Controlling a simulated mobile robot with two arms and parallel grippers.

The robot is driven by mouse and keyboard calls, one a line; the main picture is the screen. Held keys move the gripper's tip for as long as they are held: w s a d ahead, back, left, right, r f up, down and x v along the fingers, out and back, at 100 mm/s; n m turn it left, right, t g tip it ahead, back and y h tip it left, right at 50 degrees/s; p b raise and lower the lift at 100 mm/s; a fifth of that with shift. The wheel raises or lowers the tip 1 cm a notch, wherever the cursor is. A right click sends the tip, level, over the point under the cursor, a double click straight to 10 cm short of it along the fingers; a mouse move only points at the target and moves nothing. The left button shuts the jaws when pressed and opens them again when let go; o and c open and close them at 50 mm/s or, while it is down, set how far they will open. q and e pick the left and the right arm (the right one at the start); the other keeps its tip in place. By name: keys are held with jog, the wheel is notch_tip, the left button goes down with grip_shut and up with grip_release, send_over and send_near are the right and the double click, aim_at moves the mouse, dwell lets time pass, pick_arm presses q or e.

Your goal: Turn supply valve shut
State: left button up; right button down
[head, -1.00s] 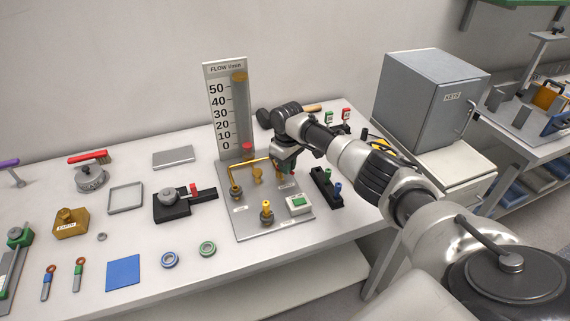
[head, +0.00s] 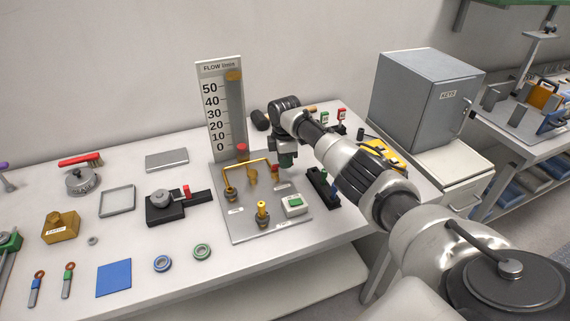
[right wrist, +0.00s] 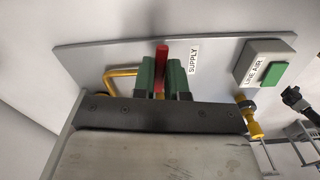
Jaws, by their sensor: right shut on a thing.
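My right gripper (head: 287,160) is over the right part of the grey valve panel (head: 240,225). In the right wrist view its green fingers (right wrist: 165,77) are shut on the red valve handle (right wrist: 161,58), beside the SUPPLY label (right wrist: 193,57). A red part (head: 275,168) of this handle shows just left of the gripper in the head view; the valve body is mostly hidden. Yellow pipe (head: 245,163) runs across the panel. The flow gauge (head: 220,105) stands behind, with a red piece (head: 242,150) near its foot. My left gripper is not in view.
The LINE AIR box with a green button (head: 295,203) and a brass fitting (head: 262,213) are close in front of the gripper. A black stand (head: 322,188) is at its right. A grey KEYS cabinet (head: 425,100) stands further right.

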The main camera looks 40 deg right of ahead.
jog(key=shift+w+n+b, duration=0.3)
jog(key=shift+n+b, duration=0.05)
jog(key=shift+n, duration=0.65)
jog(key=c, duration=1.2)
grip_release()
jog(key=shift+o, duration=0.2)
jog(key=shift+r, duration=0.1)
notch_tip(320, 180, up, 11)
jog(key=b, duration=0.1)
jog(key=shift+f, duration=0.2)
